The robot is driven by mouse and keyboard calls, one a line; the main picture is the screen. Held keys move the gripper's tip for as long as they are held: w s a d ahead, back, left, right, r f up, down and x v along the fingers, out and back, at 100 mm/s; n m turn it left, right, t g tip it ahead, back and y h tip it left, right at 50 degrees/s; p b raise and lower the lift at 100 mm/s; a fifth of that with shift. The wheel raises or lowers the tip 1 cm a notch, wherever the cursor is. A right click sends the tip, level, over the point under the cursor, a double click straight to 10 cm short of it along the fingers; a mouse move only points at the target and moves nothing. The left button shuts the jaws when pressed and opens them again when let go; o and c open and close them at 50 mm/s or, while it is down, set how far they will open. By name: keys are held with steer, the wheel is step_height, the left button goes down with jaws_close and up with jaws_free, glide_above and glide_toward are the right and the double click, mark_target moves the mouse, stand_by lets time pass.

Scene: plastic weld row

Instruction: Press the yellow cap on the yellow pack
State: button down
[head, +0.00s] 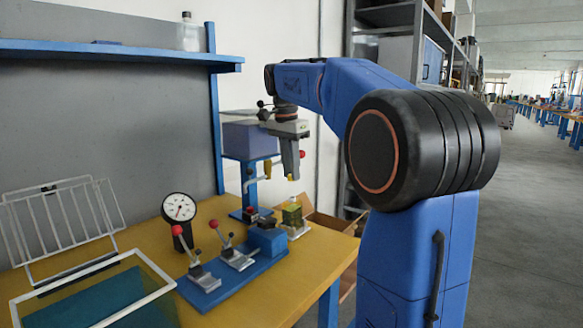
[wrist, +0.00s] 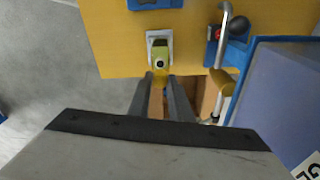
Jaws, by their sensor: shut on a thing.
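The yellow pack (head: 291,213) stands upright in a small pale holder (head: 296,231) at the table's right end. In the wrist view the pack (wrist: 161,48) shows from above, with a pale ring around a dark opening. My gripper (head: 291,175) points down above the pack, with a clear gap between them. It is shut on the yellow cap (head: 292,178), of which a small bit shows below the fingertips.
A blue press (head: 250,190) with a yellow-gripped lever (head: 259,174) stands close behind and left of the pack. A blue base with red-knobbed clamps (head: 238,258) and a dial gauge (head: 179,208) lie left. An open cardboard box (head: 327,226) sits beyond the table edge.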

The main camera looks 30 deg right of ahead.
steer(key=shift+f, duration=2.45)
steer(key=shift+f, duration=0.15)
stand_by(0.3)
steer(key=c, duration=1)
jaws_free()
steer(key=shift+c, duration=0.2)
steer(key=shift+r, duration=3.5)
jaws_close()
